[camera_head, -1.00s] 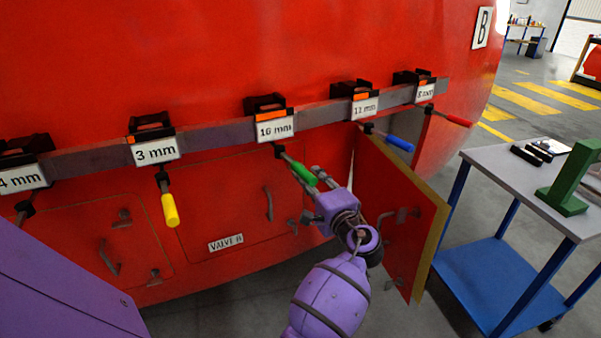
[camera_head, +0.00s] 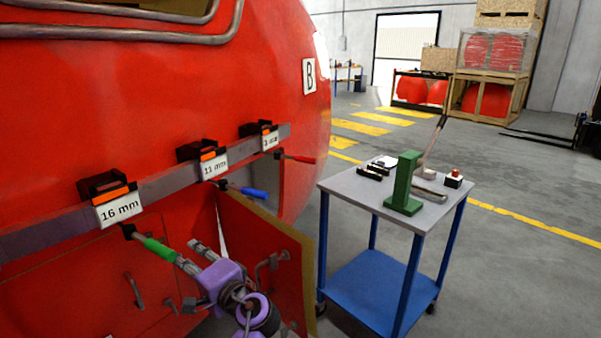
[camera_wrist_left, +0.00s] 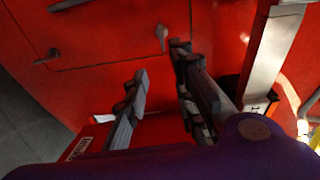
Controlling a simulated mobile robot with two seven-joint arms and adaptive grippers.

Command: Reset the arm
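My left gripper (camera_head: 187,252) is in front of the red nosecone (camera_head: 150,85), between the green-handled tool (camera_head: 160,249) and the open red door panel (camera_head: 270,262). Its two fingers are apart. The left wrist view shows the open fingers (camera_wrist_left: 160,68) with nothing held between them, facing the red surface. In the head view the green handle looks close to one fingertip; I cannot tell if they touch. My right gripper is not in view.
A rail on the nosecone carries labelled holders, including 16 mm (camera_head: 118,208) and 11 mm (camera_head: 214,165). A blue-handled tool (camera_head: 252,193) and a red-handled tool (camera_head: 300,158) stick out. A cart (camera_head: 345,187) with a green stand (camera_head: 404,185) stands right. Floor beyond is open.

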